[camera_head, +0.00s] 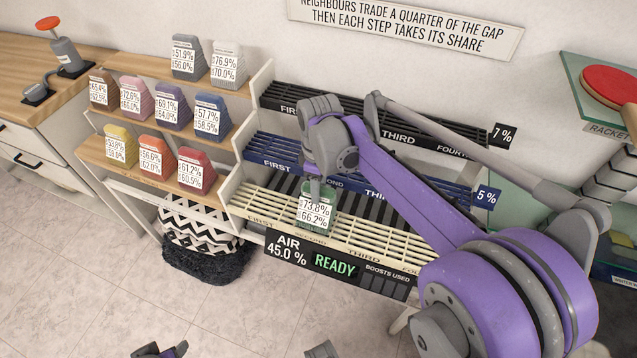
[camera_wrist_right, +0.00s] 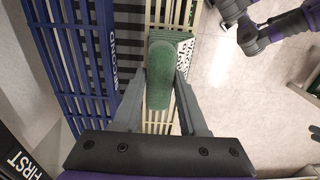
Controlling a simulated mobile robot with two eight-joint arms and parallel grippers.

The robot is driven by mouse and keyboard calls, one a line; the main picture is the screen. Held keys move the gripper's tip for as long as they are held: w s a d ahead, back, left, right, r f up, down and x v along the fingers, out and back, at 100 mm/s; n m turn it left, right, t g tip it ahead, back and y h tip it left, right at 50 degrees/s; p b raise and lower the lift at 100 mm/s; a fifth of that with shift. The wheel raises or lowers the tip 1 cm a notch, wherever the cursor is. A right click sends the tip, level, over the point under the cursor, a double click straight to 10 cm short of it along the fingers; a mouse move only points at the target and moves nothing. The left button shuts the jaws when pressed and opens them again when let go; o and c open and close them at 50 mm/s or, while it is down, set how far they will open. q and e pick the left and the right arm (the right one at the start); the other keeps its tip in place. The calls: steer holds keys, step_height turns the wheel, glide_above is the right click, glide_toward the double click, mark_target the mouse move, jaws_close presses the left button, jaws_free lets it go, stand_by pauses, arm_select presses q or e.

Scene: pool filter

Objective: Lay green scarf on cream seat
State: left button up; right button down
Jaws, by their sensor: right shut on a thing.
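The green scarf (camera_head: 319,226) is a small green wedge-shaped block with a white label reading 73.8 % and 66.2 %. My right gripper (camera_head: 317,186) is shut on it from above; in the wrist view the green top (camera_wrist_right: 160,75) sits between the two fingers (camera_wrist_right: 159,104). The cream seat (camera_head: 385,243) is the lowest, slatted rack, marked FIRST to THIRD and beyond. The scarf is at its slats, right of FIRST and left of THIRD; I cannot tell whether it touches them. Parts of my left arm (camera_head: 160,351) show at the bottom edge, its fingers unclear.
A blue slatted rack (camera_head: 268,151) and a black one (camera_head: 290,96) rise behind the cream one. Several coloured labelled blocks stand on wooden shelves (camera_head: 100,150) at left. A READY display (camera_head: 335,265) fronts the cream rack. A patterned basket (camera_head: 205,240) stands on the floor.

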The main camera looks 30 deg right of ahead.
steer(key=shift+f, duration=0.3)
stand_by(0.4)
steer(key=shift+c, duration=1.8)
jaws_free()
step_height(320, 180, up, 11)
steer(key=shift+f+p, duration=0.1)
steer(key=shift+p, duration=0.6)
